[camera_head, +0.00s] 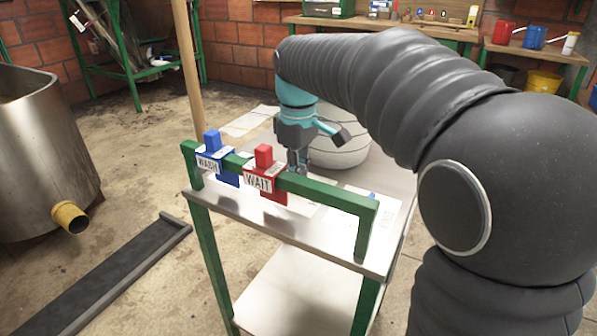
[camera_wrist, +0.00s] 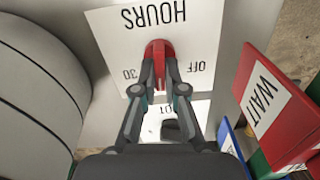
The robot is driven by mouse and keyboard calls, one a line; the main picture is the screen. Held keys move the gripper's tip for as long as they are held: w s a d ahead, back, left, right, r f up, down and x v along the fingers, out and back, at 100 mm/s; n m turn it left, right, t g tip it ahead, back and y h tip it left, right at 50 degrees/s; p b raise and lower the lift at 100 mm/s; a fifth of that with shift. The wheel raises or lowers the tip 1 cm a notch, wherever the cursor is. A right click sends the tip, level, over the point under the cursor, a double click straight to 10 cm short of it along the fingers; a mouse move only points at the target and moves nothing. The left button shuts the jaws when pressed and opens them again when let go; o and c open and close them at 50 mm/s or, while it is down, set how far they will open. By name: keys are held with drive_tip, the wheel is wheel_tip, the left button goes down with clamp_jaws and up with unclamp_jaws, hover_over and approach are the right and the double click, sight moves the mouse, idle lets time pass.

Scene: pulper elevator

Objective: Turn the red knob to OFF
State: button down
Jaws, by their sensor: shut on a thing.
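The red knob (camera_wrist: 158,45) sits on a white plate (camera_wrist: 215,22) marked HOURS, 30 and OFF, upside down in the wrist view. The 30 is left of the knob and OFF is right of it. My gripper (camera_wrist: 159,72) is shut on the knob, one finger on each side. In the head view my gripper (camera_head: 298,162) reaches down behind the green rail, and the knob is hidden there.
A red WAIT block (camera_head: 264,184) and a blue WASH block (camera_head: 210,163) hang on the green rail (camera_head: 335,192) close to my gripper. The WAIT block also shows at right in the wrist view (camera_wrist: 268,98). A pale rounded vessel (camera_head: 345,150) stands behind my gripper.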

drive_tip(key=n, duration=0.5)
drive_tip(key=shift+s+a+n, duration=0.1)
drive_tip(key=shift+s+n, duration=0.1)
drive_tip(key=shift+n, duration=0.1)
drive_tip(key=n, duration=0.5)
drive_tip(key=shift+s+n, duration=0.25)
drive_tip(key=shift+n, duration=0.35)
drive_tip(key=c, duration=1.2)
unclamp_jaws()
drive_tip(key=shift+c, duration=0.2)
wheel_tip(320, 180, up, 12)
